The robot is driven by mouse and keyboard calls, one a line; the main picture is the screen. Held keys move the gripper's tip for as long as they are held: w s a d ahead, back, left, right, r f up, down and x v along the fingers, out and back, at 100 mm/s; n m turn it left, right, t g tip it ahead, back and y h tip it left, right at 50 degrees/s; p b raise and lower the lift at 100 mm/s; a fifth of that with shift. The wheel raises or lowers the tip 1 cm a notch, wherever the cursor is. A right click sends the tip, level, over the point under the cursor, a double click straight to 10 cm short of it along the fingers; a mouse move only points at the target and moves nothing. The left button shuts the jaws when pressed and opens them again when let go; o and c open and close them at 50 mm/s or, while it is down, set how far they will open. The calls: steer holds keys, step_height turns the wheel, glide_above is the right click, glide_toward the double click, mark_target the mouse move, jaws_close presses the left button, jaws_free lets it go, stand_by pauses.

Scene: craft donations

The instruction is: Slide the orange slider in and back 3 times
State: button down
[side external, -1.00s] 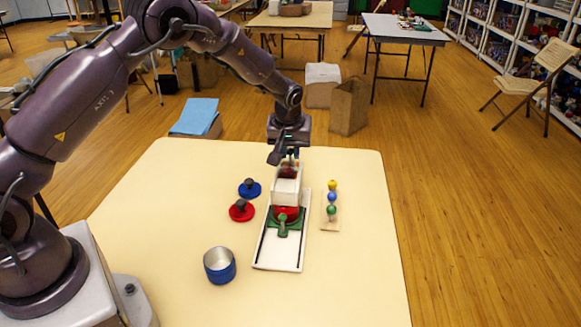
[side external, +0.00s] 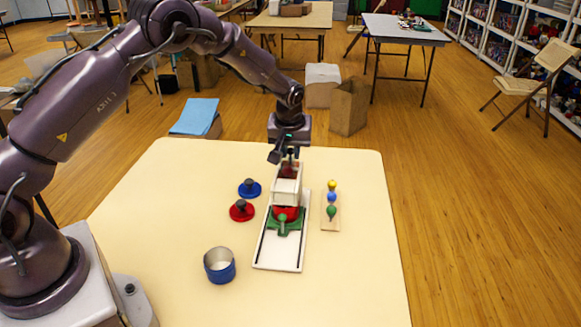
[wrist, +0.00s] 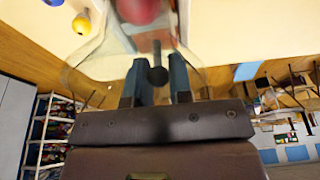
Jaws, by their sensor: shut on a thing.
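A long white track board (side external: 279,255) lies on the table with a white box-like housing (side external: 286,187) on it. A green piece with a knob (side external: 284,224) and a red round part (side external: 287,212) sit at the housing's near end. I see no clearly orange part. My gripper (side external: 289,156) is at the housing's far end, low over the board. In the wrist view, its blue-padded fingers (wrist: 159,80) are on either side of a dark knob (wrist: 157,76) on a reddish stem. A red ball (wrist: 138,10) shows beyond it.
Left of the board are a blue disc (side external: 249,189) and a red disc (side external: 241,211) with dark knobs. A blue cup (side external: 220,266) stands in front of them. A bead stand (side external: 331,212) is close on the right. The table's front right is clear.

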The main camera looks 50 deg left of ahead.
steer(key=shift+w+a+f, duration=0.2)
steer(key=shift+w+a, duration=0.7)
steer(key=shift+w, duration=0.2)
steer(key=shift+w+a, duration=0.15)
steer(key=shift+a, duration=0.1)
stand_by(0.4)
steer(key=shift+r, duration=0.1)
steer(key=shift+s+d, duration=1.45)
steer(key=shift+d, duration=0.05)
steer(key=shift+a, duration=0.1)
steer(key=shift+w+a, duration=1.3)
steer(key=shift+w, duration=0.1)
